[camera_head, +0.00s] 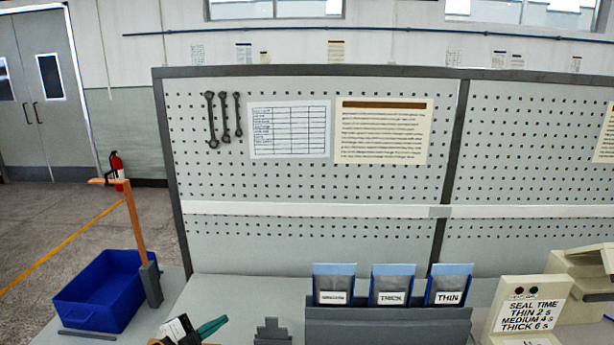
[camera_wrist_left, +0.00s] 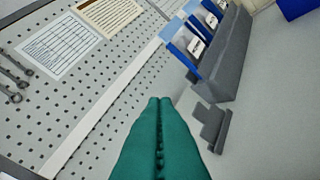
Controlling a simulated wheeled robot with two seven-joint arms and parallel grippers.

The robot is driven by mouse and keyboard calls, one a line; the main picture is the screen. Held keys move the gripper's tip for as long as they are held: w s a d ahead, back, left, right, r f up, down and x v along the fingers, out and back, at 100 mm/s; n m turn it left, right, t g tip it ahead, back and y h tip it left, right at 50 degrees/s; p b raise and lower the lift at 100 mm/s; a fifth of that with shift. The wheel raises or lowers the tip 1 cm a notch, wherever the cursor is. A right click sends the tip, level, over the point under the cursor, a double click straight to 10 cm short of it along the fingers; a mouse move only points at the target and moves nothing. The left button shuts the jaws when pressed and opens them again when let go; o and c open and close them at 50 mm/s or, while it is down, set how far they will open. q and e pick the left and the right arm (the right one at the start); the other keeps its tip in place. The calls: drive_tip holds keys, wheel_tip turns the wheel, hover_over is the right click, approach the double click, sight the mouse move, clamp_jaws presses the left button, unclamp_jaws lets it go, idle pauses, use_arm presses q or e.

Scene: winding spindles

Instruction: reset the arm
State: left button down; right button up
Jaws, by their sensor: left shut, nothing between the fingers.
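My left gripper (camera_head: 212,327) shows at the bottom of the head view as green fingers, low over the near part of the bench. In the left wrist view its green fingers (camera_wrist_left: 160,103) are pressed together with nothing between them. They point toward the pegboard (camera_wrist_left: 95,105) and the bench behind. My right gripper is in neither view.
A dark grey rack (camera_head: 390,322) holds several blue-topped pouches labelled THICK and THIN. A small grey stepped block (camera_head: 272,332) stands left of it. A blue bin (camera_head: 100,290) is at left, beside an orange post (camera_head: 135,220). A beige sealer (camera_head: 525,308) stands at right.

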use_arm(q)
drive_tip(key=s+f+n+g+y, duration=0.3)
drive_tip(key=s+n, duration=0.2)
drive_tip(key=s, duration=0.7)
drive_tip(key=s+f+n+g+y, duration=0.3)
drive_tip(key=s+f+n+y, duration=0.15)
drive_tip(key=s, duration=0.75)
drive_tip(key=s+f+n+g+y, duration=0.35)
drive_tip(key=s+n, duration=0.25)
drive_tip(key=s, duration=0.6)
wheel_tip(320, 180, down, 31)
drive_tip(key=s+g+b, duration=0.2)
drive_tip(key=s+b, duration=0.1)
drive_tip(key=b, duration=0.1)
drive_tip(key=s+a+f+b, duration=0.1)
drive_tip(key=s+a+f, duration=0.1)
drive_tip(key=s+f, duration=1.3)
drive_tip(key=shift+a+f+g+h+b, duration=0.3)
drive_tip(key=shift+a+f+g+b, duration=0.05)
drive_tip(key=shift+f+g, duration=0.15)
drive_tip(key=shift+s+m, duration=0.1)
drive_tip(key=shift+m, duration=0.15)
